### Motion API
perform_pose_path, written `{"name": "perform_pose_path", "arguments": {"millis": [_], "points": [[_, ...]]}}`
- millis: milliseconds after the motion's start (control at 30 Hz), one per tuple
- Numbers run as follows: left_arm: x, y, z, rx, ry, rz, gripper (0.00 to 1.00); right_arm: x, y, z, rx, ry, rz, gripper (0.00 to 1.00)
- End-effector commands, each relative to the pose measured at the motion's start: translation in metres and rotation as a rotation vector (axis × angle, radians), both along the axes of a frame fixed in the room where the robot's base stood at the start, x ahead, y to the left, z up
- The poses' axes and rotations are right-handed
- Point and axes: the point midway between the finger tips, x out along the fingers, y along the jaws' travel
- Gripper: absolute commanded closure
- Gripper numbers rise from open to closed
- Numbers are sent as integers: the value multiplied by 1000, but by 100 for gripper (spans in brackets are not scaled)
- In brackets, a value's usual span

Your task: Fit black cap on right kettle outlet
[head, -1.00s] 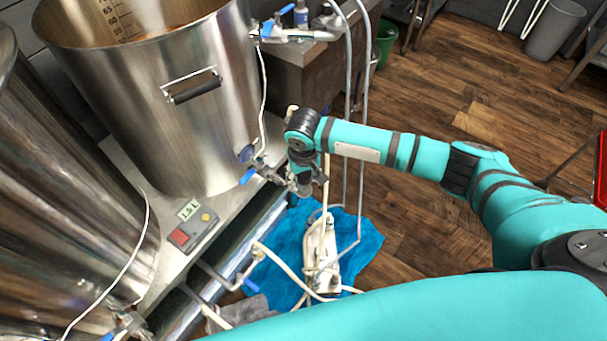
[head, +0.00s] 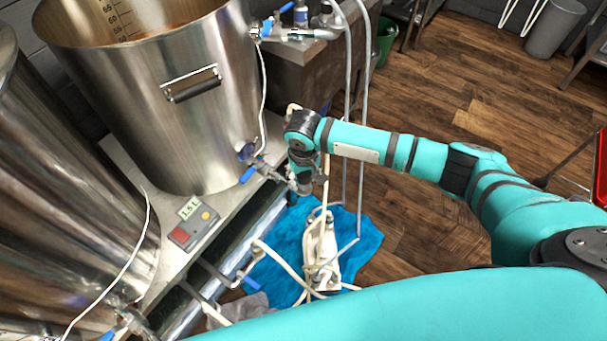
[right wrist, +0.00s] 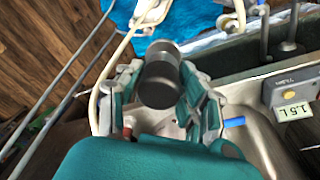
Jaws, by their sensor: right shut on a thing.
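The right kettle (head: 165,110) is a tall steel pot on a pale platform. Its outlet (head: 272,172) is a metal valve low on its right side, with a blue handle (head: 248,174). My right gripper (head: 306,178) points down at the outlet's open end. In the right wrist view my right gripper (right wrist: 160,88) is shut on the black cap (right wrist: 160,76), a short dark cylinder between the two fingers. The outlet's blue handle also shows there (right wrist: 234,122). I cannot tell whether cap and outlet touch. My left gripper is out of view.
A second steel kettle (head: 50,180) stands at the left. A control box (head: 194,224) reading 1.5 L sits on the platform's front edge. Hoses and a white pump (head: 322,250) lie on a blue cloth (head: 365,245) below the outlet. Upright pipes (head: 361,120) rise behind my gripper.

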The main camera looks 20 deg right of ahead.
Motion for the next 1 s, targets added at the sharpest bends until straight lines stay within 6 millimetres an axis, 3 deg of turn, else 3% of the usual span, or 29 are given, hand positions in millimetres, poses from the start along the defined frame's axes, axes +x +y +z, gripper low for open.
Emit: {"name": "perform_pose_path", "arguments": {"millis": [1000], "points": [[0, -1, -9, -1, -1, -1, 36, 0, 1, -21, 1, 0, 0, 96]]}}
